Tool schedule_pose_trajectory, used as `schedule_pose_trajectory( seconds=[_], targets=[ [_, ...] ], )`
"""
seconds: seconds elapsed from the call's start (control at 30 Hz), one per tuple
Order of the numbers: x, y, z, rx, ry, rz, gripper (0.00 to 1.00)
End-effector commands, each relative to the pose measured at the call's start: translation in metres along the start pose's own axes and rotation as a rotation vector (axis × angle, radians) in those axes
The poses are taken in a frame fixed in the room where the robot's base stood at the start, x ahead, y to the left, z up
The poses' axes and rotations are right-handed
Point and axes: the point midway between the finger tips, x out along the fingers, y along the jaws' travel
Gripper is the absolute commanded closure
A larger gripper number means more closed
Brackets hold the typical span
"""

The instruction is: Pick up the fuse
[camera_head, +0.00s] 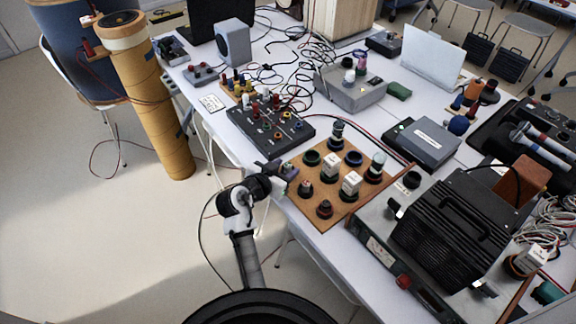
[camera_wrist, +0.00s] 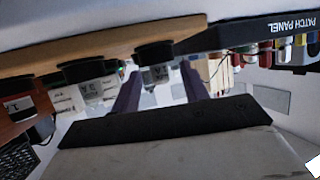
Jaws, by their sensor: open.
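Small pale blocks with printed labels, which look like fuses, stand in dark round sockets on a brown board (camera_head: 297,204). Two show in the head view, a rear pale block (camera_head: 331,166) and a front pale block (camera_head: 350,185). In the wrist view, where the scene appears upside down, one labelled block (camera_wrist: 156,75) shows between my fingers and another labelled block (camera_wrist: 92,88) is left of them. I cannot tell for sure which is the task's fuse. My gripper (camera_head: 288,169) is open and empty at the board's left edge; its fingers (camera_wrist: 161,72) also show in the wrist view.
A black finned unit (camera_head: 450,225) stands to the right. Loose cables cross the table; open floor lies left.

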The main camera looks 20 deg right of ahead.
Motion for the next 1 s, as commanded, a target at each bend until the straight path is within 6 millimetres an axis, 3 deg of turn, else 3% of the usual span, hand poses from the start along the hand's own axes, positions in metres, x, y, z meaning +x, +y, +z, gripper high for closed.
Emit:
schedule_pose_trajectory(
  seconds=[0.17, 0.5, 0.83, 1.0],
  targets=[
    [0.0, 0.0, 0.0, 0.0, 0.0, 0.0, 0.55],
    [0.0, 0.0, 0.0, 0.0, 0.0, 0.0, 1.0],
    [-0.001, 0.0, -0.002, 0.001, 0.001, 0.0, 1.0],
    [-0.006, 0.0, -0.014, 0.003, 0.003, -0.001, 1.0]
  ],
)
